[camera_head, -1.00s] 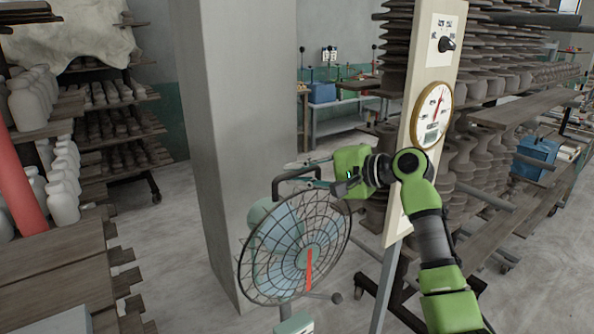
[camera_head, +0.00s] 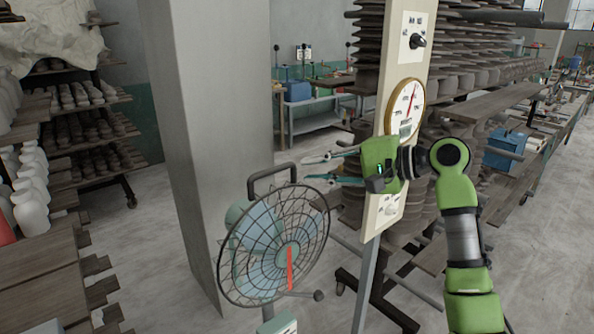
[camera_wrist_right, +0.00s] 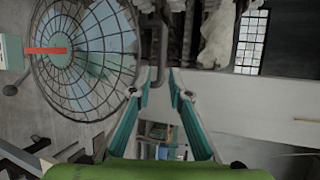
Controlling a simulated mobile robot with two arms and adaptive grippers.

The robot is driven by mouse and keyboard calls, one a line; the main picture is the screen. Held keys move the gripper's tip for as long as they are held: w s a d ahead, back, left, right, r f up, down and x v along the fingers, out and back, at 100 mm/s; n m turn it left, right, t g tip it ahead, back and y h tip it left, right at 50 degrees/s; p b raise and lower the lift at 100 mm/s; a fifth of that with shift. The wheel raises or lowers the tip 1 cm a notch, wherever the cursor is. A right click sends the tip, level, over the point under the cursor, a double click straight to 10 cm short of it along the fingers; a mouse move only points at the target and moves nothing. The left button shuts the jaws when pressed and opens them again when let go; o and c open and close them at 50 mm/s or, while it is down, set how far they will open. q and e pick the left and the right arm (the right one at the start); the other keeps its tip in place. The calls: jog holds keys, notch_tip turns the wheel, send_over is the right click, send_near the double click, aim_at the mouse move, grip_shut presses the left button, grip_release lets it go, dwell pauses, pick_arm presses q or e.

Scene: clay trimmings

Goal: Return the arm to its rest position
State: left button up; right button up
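My right gripper (camera_head: 325,168) is in front of the white panel, to the right of the fan's top handle. Its two fingers are spread apart with nothing between them. In the right wrist view the gripper (camera_wrist_right: 160,78) also shows open and empty, with the fan beside it on the left. My right arm comes up from the lower right of the head view. The fan (camera_head: 262,262) stands upright, with a wire cage and a red strip at its front. Its dark handle (camera_head: 270,168) is free of the fingers. My left gripper is not in view.
A grey pillar (camera_head: 212,120) stands behind the fan. A white panel (camera_head: 375,215) with a round gauge (camera_head: 405,106) is close to my right gripper. Racks of clay ware (camera_head: 475,80) fill the right, and wooden shelves (camera_head: 40,275) the left. Open floor (camera_head: 165,270) lies between.

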jog(key=shift+s+d+r, duration=0.15)
jog(key=shift+s+d, duration=0.1)
jog(key=shift+d, duration=0.15)
